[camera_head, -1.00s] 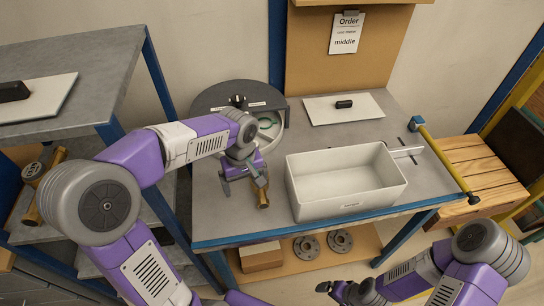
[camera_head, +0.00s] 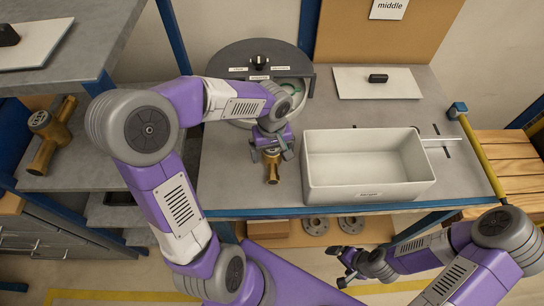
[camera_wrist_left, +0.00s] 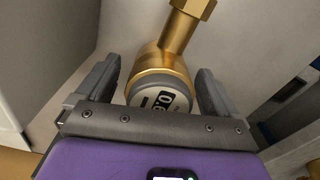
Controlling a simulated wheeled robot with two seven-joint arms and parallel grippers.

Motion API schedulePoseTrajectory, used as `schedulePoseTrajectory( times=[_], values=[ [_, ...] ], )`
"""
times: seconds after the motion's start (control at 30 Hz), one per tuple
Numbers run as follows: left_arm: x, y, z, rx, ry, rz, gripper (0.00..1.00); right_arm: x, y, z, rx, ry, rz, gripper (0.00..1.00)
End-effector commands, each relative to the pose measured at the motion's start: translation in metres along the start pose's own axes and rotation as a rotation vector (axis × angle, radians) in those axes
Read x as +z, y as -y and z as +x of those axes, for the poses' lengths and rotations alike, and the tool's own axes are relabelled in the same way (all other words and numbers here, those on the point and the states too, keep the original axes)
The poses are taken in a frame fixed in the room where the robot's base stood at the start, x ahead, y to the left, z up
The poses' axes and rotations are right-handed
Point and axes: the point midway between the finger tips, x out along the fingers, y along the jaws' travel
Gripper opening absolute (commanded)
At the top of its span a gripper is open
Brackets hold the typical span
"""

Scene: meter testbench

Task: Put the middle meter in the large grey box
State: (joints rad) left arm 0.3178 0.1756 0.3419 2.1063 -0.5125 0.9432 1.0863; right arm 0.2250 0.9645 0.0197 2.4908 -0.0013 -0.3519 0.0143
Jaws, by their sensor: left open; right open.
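A brass meter (camera_head: 272,172) with a grey round face lies on the bench, left of the large grey box. It also shows in the left wrist view (camera_wrist_left: 160,75), its body between my fingers and its pipe end pointing away. My left gripper (camera_head: 270,152) is over this meter and open, with a finger on either side; it partly hides the meter in the head view. The large light-grey box (camera_head: 370,194) stands open and empty on the bench. My right gripper (camera_head: 346,264) is open and empty, low in front of the bench.
A round grey test device (camera_head: 236,56) stands behind my left gripper. A white board with a black object (camera_head: 378,78) lies behind the box. Another brass meter (camera_head: 46,140) is on the left shelf. A yellow bar (camera_head: 482,160) edges the bench at right. A note reads "middle".

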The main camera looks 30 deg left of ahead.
Motion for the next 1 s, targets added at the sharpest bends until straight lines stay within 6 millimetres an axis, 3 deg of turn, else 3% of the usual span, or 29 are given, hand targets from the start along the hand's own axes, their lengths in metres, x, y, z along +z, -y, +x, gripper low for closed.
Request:
schedulePoseTrajectory(
  times=[0.2, 0.77, 1.0],
  values=[
    [-0.0001, -0.0001, -0.0003, 0.000, 0.000, 0.000, 0.91, -0.0001, 0.0003, -0.0005, 0.000, 0.000, 0.000, 0.94],
    [-0.0001, 0.0000, -0.0005, 0.000, 0.000, 0.001, 0.06, -0.0001, 0.0003, -0.0005, 0.000, 0.000, 0.000, 0.94],
    [-0.0006, -0.0005, -0.0023, 0.002, -0.003, 0.001, 0.03, -0.0001, 0.0004, -0.0008, 0.000, 0.000, 0.000, 0.94]
  ],
)
